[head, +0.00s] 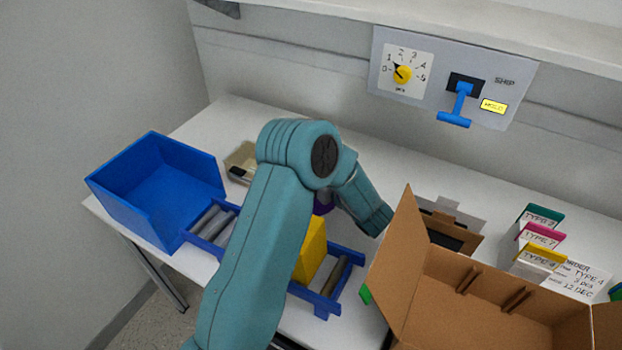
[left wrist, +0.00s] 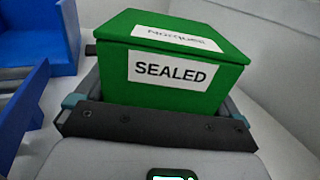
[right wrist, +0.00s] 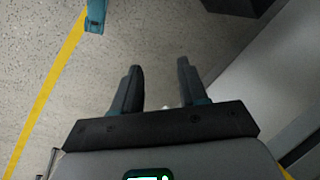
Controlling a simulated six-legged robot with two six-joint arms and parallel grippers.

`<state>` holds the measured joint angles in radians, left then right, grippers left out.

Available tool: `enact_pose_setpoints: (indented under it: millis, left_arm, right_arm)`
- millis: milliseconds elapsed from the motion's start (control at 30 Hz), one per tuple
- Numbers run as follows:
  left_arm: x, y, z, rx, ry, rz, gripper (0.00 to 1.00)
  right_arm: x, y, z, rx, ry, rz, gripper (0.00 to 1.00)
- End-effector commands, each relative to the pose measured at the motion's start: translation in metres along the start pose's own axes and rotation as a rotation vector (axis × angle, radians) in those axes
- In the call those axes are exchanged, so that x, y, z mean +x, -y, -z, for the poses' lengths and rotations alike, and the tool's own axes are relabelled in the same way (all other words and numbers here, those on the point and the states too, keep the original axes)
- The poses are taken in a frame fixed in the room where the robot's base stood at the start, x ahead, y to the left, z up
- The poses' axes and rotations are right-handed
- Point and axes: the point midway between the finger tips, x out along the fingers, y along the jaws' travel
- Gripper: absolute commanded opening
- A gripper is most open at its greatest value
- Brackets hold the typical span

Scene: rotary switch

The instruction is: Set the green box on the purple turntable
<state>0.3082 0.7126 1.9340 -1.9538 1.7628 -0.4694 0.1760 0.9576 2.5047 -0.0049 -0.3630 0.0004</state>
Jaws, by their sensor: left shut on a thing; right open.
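The green box (left wrist: 180,92) is held close in my left gripper (left wrist: 155,112) in the left wrist view, with a white SEALED label facing the camera. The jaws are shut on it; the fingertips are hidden. In the head view the left hand is hidden behind a cardboard flap, and a small green patch (head: 365,294) shows at that flap's edge. The purple turntable shows only as a sliver (head: 322,208) behind my left arm, so its top is hidden. My right gripper (right wrist: 160,78) is open and empty over the floor.
A yellow box (head: 312,248) sits on a blue roller conveyor (head: 322,305), left of an open cardboard box (head: 480,285). A blue bin (head: 160,190) stands at the far left. A wall panel (head: 440,85) has a dial and blue lever.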

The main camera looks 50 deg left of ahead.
Motion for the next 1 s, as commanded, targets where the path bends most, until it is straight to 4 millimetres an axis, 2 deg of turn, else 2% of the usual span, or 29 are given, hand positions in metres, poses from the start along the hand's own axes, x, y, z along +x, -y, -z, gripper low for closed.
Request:
enact_pose_setpoints:
  millis: [300, 700, 733, 1000]
  left_arm:
    - [0.000, 0.000, 0.041, -0.001, 0.001, -0.002, 0.49]
    - [0.001, 0.000, 0.047, -0.003, 0.001, -0.002, 0.49]
    - [0.001, 0.000, 0.048, -0.002, 0.000, -0.002, 0.99]
    - [0.001, 0.000, 0.043, -0.002, 0.000, -0.002, 1.00]
  right_arm:
    - [-0.001, 0.000, 0.000, 0.000, 0.000, 0.000, 0.43]
    - [0.004, -0.001, 0.000, 0.000, 0.000, 0.000, 0.43]
    - [0.003, -0.001, 0.000, 0.000, 0.000, 0.000, 0.43]
    - [-0.001, 0.000, 0.000, 0.000, 0.000, 0.000, 0.43]
